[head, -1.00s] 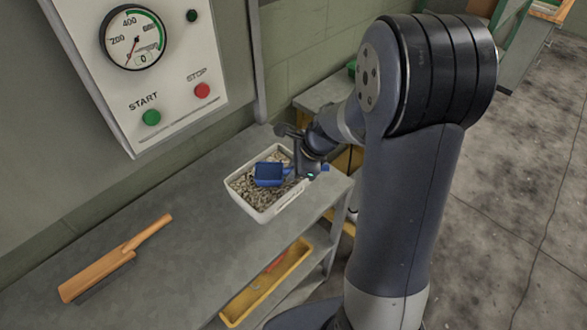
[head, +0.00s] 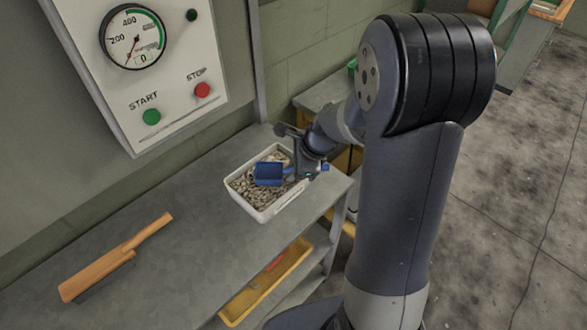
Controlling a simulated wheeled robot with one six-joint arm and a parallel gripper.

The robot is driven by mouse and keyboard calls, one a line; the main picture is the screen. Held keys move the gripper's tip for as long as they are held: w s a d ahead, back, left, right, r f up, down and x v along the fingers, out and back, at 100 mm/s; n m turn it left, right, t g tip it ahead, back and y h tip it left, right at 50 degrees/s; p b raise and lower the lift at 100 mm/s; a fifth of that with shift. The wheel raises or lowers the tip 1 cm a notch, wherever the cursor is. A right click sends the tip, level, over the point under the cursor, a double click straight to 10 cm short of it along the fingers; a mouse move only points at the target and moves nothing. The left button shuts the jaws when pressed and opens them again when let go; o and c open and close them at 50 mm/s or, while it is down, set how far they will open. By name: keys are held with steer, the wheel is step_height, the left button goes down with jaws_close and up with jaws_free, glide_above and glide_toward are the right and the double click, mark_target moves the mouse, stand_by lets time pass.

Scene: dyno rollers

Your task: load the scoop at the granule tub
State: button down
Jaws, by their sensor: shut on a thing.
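The granule tub (head: 262,214) is a white rectangular bin near the right end of the grey bench, filled with pale granules (head: 245,187). A blue scoop (head: 268,174) is over the granules, inside the outline of the tub. My gripper (head: 302,171) is at the tub's right side and is shut on the scoop's handle, part of which shows on the right. Whether the scoop touches the granules, and whether any lie in it, I cannot tell.
A wooden brush (head: 115,262) lies on the bench (head: 190,230) at left. A yellow tray (head: 262,290) is on the lower shelf. A control panel (head: 165,60) with gauge and buttons hangs above. The bench between brush and tub is clear.

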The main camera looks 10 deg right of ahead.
step_height(320, 180, up, 7)
steer(key=p, duration=0.6)
steer(key=shift+p, duration=0.35)
steer(key=shift+d+f, duration=0.1)
stand_by(0.5)
